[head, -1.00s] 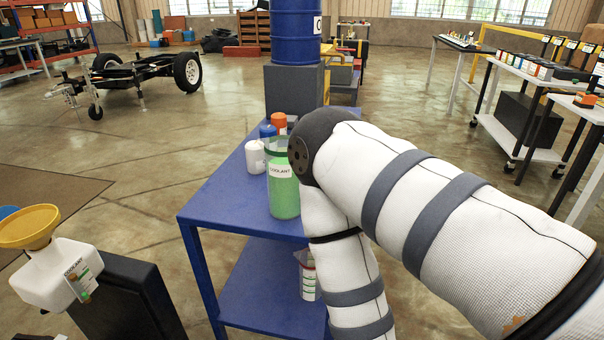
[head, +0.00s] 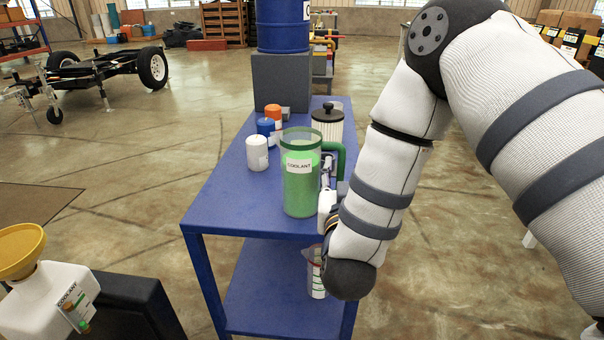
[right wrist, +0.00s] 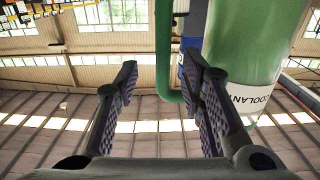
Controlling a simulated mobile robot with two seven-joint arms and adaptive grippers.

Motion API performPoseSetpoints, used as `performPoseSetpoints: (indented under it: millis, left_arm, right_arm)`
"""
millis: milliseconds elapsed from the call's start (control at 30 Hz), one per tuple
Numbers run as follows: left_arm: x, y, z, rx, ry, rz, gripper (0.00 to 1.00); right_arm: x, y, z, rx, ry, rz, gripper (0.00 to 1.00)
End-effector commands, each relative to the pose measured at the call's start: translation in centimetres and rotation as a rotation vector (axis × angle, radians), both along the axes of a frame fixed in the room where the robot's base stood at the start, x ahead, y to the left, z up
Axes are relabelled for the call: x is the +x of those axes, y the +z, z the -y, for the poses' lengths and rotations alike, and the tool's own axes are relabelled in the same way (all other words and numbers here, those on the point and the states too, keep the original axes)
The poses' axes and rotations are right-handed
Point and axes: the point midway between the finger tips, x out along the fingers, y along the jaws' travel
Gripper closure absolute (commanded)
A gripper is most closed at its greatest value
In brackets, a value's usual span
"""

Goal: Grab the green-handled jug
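The green-handled jug (head: 301,190) stands upright on the blue table's top in the head view. My right gripper (head: 328,180) is beside the jug at the handle, partly hidden by my forearm. In the right wrist view, my right gripper (right wrist: 163,95) is open, its fingers apart. The jug's handle (right wrist: 163,45) shows in line with the gap between them, and the jug body (right wrist: 245,60) is to the right. I cannot tell if the fingers touch the handle. My left gripper is out of view.
A measuring jug (head: 316,275) stands on the lower shelf. A white coolant tank with a yellow funnel (head: 18,250) is at left.

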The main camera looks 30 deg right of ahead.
Motion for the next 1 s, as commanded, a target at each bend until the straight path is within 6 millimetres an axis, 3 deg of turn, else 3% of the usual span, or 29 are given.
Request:
performPoseSetpoints:
  millis: [200,433,600,1000]
  left_arm:
    - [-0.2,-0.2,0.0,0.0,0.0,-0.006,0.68]
    - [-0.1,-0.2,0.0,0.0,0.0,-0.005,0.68]
    - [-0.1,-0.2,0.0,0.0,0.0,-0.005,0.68]
    - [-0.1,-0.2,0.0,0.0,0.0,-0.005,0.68]
  right_arm:
    - [3.1,0.1,1.5,0.001,0.0,0.003,0.64]
    - [3.3,0.1,1.6,0.001,0.001,0.001,0.64]
    - [3.3,0.1,1.6,0.001,0.001,0.001,1.0]
    - [3.3,0.2,1.6,0.001,0.001,0.006,1.0]
